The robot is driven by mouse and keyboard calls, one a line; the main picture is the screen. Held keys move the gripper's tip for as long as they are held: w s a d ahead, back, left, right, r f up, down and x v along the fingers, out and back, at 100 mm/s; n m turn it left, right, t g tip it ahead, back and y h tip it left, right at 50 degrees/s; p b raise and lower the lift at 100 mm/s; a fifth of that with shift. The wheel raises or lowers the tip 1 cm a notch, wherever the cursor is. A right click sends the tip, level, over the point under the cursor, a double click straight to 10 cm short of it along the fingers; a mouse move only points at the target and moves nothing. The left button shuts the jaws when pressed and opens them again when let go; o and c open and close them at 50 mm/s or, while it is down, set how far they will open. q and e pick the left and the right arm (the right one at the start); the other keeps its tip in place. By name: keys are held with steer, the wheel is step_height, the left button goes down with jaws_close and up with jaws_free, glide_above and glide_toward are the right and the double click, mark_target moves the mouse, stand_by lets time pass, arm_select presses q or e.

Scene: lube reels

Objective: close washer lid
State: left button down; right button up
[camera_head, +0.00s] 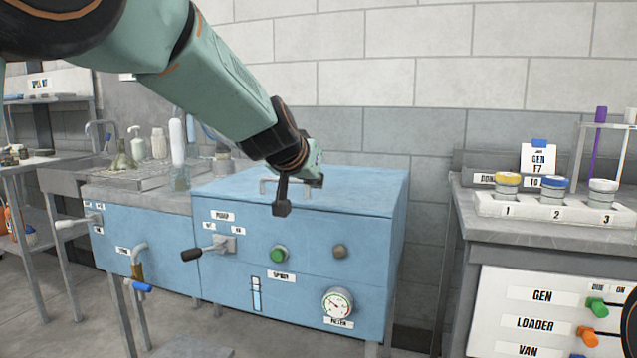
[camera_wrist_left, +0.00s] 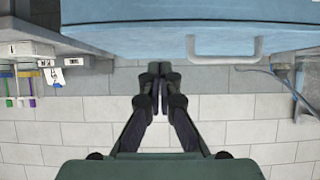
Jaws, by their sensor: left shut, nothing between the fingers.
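The washer (camera_head: 305,252) is a blue box on legs in the middle of the head view. Its blue lid (camera_head: 358,190) lies flat across the top, with no visible gap. In the left wrist view, the lid (camera_wrist_left: 130,40) and handle (camera_wrist_left: 225,58) show upside down at the top. There the gripper (camera_wrist_left: 160,74) is shut and empty, beside the handle.
A lever (camera_head: 206,250), green button (camera_head: 279,254) and gauge (camera_head: 337,304) are on the washer's front. A sink counter (camera_head: 150,196) with bottles adjoins at left. At right, past a gap, a bench holds a rack (camera_head: 525,210) of jars. A block wall (camera_head: 430,70) stands behind.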

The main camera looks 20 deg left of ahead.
arm_select(q)
steer(key=s+a+f+n+g+y+p, duration=0.1)
steer(key=s+a+f, duration=0.1)
steer(key=s+f, duration=0.65)
steer(key=s+a+f+g, duration=0.2)
steer(key=s+f, duration=0.3)
steer(key=f, duration=0.7)
steer(key=s+a+f+n+g+y+p, duration=0.1)
steer(key=s+f, duration=0.5)
steer(key=f, duration=0.4)
steer(key=s+f+g+p, duration=0.3)
steer(key=s+f, duration=0.3)
steer(key=s, duration=0.9)
steer(key=s+d+f+g+h+p, duration=0.1)
steer(key=s+f+g+p, duration=0.2)
steer(key=s+f, duration=0.4)
steer(key=s+g, duration=0.1)
steer(key=s, duration=0.8)
steer(key=shift+s+m+g, duration=0.3)
steer(key=shift+m+g, duration=0.1)
